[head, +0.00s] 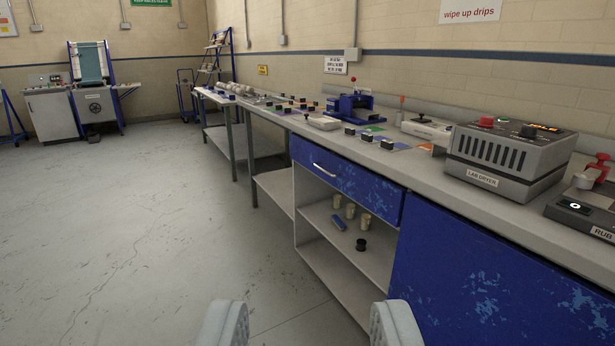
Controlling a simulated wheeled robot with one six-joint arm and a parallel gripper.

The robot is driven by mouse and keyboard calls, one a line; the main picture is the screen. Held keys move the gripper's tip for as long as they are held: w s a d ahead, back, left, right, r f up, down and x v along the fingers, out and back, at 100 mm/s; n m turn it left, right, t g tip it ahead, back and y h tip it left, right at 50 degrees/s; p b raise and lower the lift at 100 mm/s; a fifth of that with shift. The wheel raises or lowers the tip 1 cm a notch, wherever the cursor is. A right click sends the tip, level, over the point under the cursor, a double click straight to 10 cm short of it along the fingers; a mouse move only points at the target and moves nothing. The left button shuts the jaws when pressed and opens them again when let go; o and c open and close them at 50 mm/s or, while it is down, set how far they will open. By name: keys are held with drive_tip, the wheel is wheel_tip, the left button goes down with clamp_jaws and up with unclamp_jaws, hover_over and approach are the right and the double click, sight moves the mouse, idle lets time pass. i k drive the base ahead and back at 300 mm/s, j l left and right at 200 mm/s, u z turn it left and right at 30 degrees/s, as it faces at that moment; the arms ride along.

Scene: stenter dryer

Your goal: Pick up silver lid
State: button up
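My gripper (310,322) shows at the bottom edge as two pale grey fingers set wide apart. It is open, with only the floor and the lower edge of the bench between the fingers. I cannot pick out a silver lid for certain. Small pale rounded items (234,89) sit at the far end of the bench row, too small to tell what they are. My gripper is well away from them and touches nothing.
A long worktop (440,190) runs along the right wall. It carries a lab dryer (510,155), a blue device (354,106) and small dark blocks. Below are a blue drawer (345,180) and shelves with spools. The left floor (120,220) is clear.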

sight(304, 119)
drive_tip(key=i, duration=1.2)
drive_tip(key=i+j, duration=0.1)
drive_tip(key=i, duration=0.45)
drive_tip(key=i+j+z, duration=0.1)
drive_tip(key=i, duration=0.45)
drive_tip(key=i+j, duration=0.15)
drive_tip(key=i, duration=0.4)
drive_tip(key=i+j+z, duration=0.1)
drive_tip(key=i, duration=0.45)
